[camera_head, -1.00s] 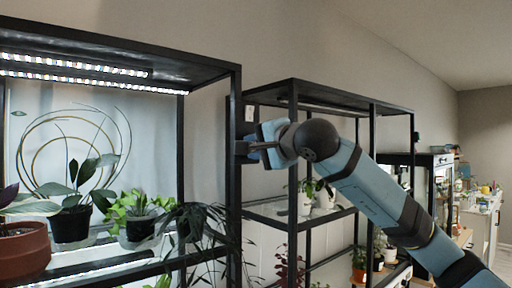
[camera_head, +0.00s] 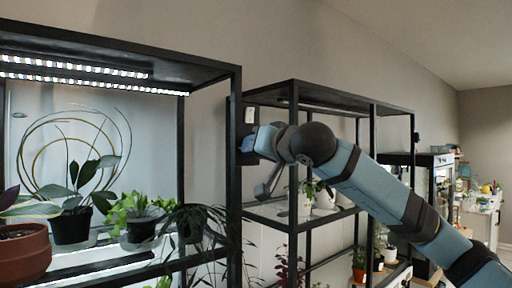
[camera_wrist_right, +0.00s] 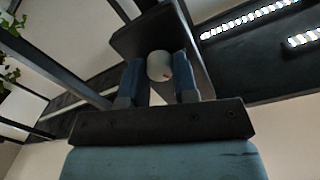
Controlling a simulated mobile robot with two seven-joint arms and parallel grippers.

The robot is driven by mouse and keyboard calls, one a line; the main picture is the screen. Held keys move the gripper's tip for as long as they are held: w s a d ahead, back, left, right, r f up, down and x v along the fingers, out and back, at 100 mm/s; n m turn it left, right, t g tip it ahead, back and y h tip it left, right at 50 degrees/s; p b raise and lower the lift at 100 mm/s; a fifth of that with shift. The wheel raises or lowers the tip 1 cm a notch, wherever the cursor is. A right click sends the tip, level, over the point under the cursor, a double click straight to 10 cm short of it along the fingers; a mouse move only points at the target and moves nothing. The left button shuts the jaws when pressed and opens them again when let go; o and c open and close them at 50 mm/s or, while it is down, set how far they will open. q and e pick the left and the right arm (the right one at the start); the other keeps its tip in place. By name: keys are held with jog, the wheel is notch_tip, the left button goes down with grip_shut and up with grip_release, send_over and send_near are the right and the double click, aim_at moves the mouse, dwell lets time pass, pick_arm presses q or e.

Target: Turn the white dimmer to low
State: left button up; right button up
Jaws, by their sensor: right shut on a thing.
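The white dimmer knob (camera_wrist_right: 158,65) is round, with a small orange-red mark at its lower right edge. It shows in the right wrist view in front of a dark panel (camera_wrist_right: 150,40). My right gripper (camera_wrist_right: 160,82) has its two blue fingers on either side of the knob and is shut on it. In the head view my right gripper (camera_head: 249,143) reaches the dark panel on the rack post, and the knob is hidden behind it. My left gripper is not in view.
A small white plate (camera_head: 249,115) sits on the panel above my gripper. Lit LED strips (camera_head: 75,69) run under the left rack's top. Potted plants (camera_head: 138,218) stand on its shelf.

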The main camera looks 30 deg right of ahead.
jog(key=n+p, duration=0.1)
jog(key=n, duration=0.9)
jog(key=shift+t, duration=0.3)
jog(key=shift+n, duration=0.4)
jog(key=o, duration=0.9)
